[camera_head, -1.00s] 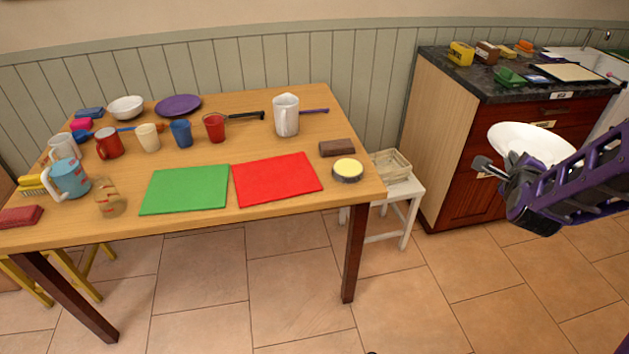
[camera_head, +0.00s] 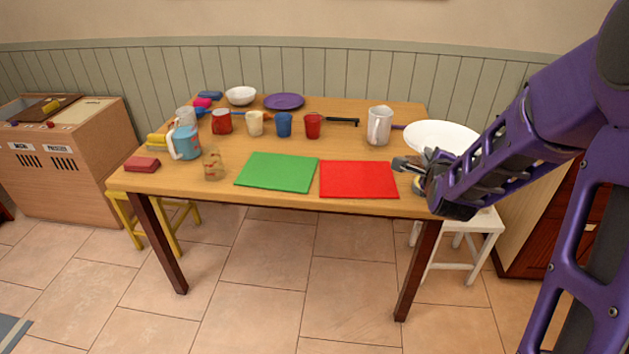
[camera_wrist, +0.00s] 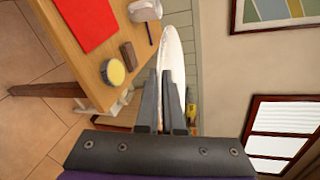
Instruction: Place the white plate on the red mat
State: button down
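The white plate (camera_head: 441,136) is held by my gripper (camera_head: 420,168) near the right end of the table in the head view. In the wrist view the plate (camera_wrist: 172,62) stands edge-on between the two fingers of my gripper (camera_wrist: 165,88), which are shut on its rim. The red mat (camera_head: 358,179) lies flat and bare on the table's front right part, left of my gripper. The red mat also shows at the top left of the wrist view (camera_wrist: 88,20).
A green mat (camera_head: 277,172) lies left of the red one. A white jug (camera_head: 379,126) stands behind the red mat. In the wrist view a brown block (camera_wrist: 128,56) and a yellow-topped round tin (camera_wrist: 113,73) sit near the table's edge. Several cups stand further left.

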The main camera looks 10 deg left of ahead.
aim_at(356, 176)
jog(key=i+j+u, duration=0.3)
jog(key=i+u, duration=0.1)
jog(key=u, duration=0.2)
jog(key=i+j, duration=0.25)
jog(key=i, duration=0.15)
